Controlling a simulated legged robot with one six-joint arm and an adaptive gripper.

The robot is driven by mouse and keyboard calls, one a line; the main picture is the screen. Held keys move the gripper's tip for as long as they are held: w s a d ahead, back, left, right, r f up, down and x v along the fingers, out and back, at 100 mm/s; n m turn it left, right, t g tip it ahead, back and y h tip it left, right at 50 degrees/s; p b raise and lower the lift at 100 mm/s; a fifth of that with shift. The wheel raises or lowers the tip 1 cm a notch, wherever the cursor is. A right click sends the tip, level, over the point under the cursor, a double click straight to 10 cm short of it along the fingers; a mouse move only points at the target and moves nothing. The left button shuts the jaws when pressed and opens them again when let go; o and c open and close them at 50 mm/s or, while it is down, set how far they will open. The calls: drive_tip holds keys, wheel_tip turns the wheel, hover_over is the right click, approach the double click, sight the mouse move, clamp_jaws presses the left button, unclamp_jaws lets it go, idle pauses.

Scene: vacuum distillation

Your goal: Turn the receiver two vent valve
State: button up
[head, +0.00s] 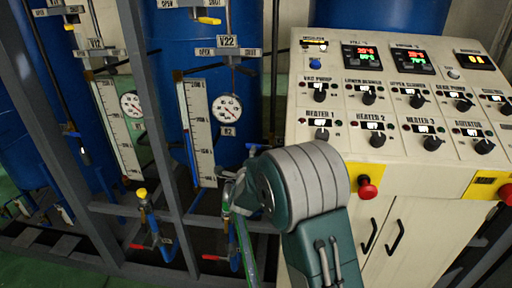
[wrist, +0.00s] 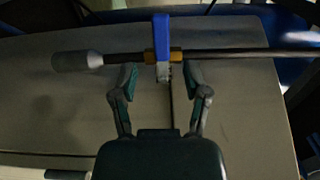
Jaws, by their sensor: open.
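In the wrist view a valve with a blue lever handle (wrist: 161,36) and a brass-coloured body (wrist: 176,56) sits on a dark horizontal pipe (wrist: 225,53). My gripper (wrist: 162,76) is open, its two fingers apart on either side of the lower end of the blue handle, holding nothing visible. I cannot tell whether the fingers touch it. No label shows there. In the head view my gripper (head: 232,182) is beside the receiver's level scale (head: 198,130), partly hidden by my wrist. A V22 label (head: 228,41) with open and shut marks is above the R2 gauge (head: 227,109).
The control panel (head: 385,150) with knobs and a red emergency button (head: 367,188) stands close on the right. Grey frame posts (head: 150,110) and blue tanks (head: 172,60) are on the left. Red-handled valves (head: 160,247) sit low on the pipes.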

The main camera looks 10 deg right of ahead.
sight(259, 147)
drive_tip(key=x, duration=0.2)
drive_tip(key=a+x, duration=0.1)
drive_tip(key=x, duration=0.2)
drive_tip(key=shift+w, duration=0.4)
drive_tip(key=shift+w+d, duration=0.15)
drive_tip(key=shift+d, duration=0.35)
drive_tip(key=shift+a, duration=0.15)
drive_tip(key=c, duration=0.7)
drive_tip(key=shift+a, duration=0.2)
clamp_jaws()
